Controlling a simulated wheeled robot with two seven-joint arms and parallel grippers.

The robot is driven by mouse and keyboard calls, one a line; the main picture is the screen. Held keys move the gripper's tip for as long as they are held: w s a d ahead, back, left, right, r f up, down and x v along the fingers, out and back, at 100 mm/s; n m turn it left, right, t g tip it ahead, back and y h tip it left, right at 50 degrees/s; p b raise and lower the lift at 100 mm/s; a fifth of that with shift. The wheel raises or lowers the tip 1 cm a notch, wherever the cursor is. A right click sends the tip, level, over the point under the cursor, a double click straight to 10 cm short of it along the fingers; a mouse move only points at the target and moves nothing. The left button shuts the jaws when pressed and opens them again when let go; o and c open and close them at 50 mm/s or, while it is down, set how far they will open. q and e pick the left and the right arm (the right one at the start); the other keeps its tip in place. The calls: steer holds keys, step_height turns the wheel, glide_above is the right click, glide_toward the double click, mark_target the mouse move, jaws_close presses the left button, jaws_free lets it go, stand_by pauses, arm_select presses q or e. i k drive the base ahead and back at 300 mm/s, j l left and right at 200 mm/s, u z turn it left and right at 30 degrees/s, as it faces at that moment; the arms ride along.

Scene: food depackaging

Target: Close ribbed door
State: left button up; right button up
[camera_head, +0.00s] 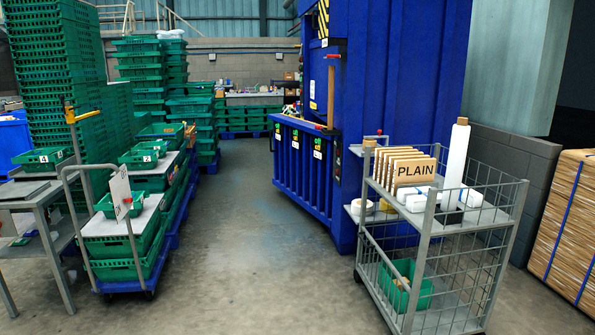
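A large blue machine (400,80) stands right of centre. A low blue ribbed door (302,172) with vertical ribs and several small labels is on its left, aisle-facing side. An upright brown bar with red ends (331,90) stands above the door's near end. Above the ribbed door is a recess, and higher up a yellow-and-black striped part (323,18). Neither of my grippers is in view.
A wire cart (440,240) with boards and a white roll stands before the machine at right. A trolley with green crates (125,245) and a grey table (35,200) stand at left. Crate stacks (55,70) rise behind. The concrete aisle (235,240) between is clear.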

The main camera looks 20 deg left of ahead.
mark_target(307, 180)
steer(key=i+j+u, duration=0.3)
steer(key=i, duration=0.3)
steer(key=i+j+u, duration=0.35)
steer(key=i, duration=0.3)
steer(key=i+u, duration=0.3)
steer(key=i, duration=4.6)
steer(key=i+z, duration=0.25)
steer(key=i, duration=0.25)
steer(key=i+j+z, duration=0.25)
steer(key=i, duration=0.2)
steer(key=i+j+z, duration=0.25)
steer(key=i, duration=0.25)
steer(key=i+j+z, duration=0.85)
steer(key=i, duration=0.05)
